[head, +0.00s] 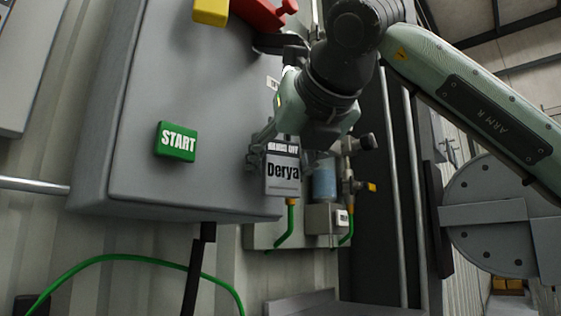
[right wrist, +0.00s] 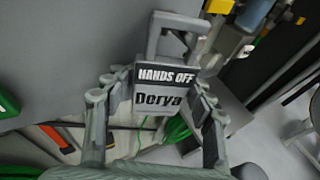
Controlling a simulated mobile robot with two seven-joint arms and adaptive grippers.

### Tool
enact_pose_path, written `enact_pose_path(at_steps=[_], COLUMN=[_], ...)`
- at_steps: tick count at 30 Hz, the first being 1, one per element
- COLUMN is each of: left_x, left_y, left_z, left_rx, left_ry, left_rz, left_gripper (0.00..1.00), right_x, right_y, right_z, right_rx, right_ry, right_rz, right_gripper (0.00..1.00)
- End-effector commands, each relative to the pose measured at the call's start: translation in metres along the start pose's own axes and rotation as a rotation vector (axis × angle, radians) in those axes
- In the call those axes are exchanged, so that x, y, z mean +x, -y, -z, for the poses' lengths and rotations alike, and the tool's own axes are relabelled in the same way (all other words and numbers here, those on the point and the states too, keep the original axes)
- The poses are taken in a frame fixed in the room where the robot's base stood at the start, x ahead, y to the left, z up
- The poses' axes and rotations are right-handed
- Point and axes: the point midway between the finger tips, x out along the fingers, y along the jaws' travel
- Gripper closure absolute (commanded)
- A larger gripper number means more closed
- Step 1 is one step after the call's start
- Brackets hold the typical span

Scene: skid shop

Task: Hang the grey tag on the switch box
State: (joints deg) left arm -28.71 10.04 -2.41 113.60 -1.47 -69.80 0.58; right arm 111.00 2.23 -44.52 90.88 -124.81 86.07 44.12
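The grey tag (head: 283,178), lettered "Derya" under a dark "HANDS OFF" band, is upright in front of the lower right part of the switch box (head: 225,110). It also shows in the right wrist view (right wrist: 163,98), with a square grey loop (right wrist: 178,22) above it. My right gripper (head: 277,145) has its fingers at the tag's two side edges and appears shut on it; the right wrist view shows the fingertips (right wrist: 161,82) at both sides. I cannot tell whether the loop touches the box. My left gripper is not in view.
The box carries a green START button (head: 176,142), a red handle (head: 265,14) and a yellow block (head: 211,11). Right of it are a blue cylinder (head: 324,180) and fittings. A green cable (head: 130,258) runs below. Vertical pipes (head: 407,190) stand right.

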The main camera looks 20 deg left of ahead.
Motion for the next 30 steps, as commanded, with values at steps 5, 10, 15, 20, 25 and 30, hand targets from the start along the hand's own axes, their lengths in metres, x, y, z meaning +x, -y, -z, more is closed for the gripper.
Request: enact_pose_path(at_steps=[5,10,15,20,25,30], left_x=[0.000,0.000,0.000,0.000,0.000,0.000], left_y=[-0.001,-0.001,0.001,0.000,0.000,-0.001], left_z=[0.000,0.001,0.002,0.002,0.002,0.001], left_rx=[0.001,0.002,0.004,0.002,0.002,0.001], left_ry=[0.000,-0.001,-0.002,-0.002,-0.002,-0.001], left_rz=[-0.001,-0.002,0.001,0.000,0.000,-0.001], left_gripper=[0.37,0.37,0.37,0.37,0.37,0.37], right_x=[0.001,0.000,-0.003,-0.023,-0.060,-0.093], right_y=[0.000,0.000,0.000,0.001,0.001,0.000], right_z=[0.000,-0.001,-0.001,-0.002,-0.002,-0.001], right_rx=[0.001,0.000,0.000,0.000,-0.001,-0.001], right_ry=[-0.001,0.001,0.003,0.006,0.007,0.005], right_rz=[0.000,0.000,0.000,0.000,0.002,0.001], right_gripper=[0.24,0.24,0.24,0.24,0.24,0.24])
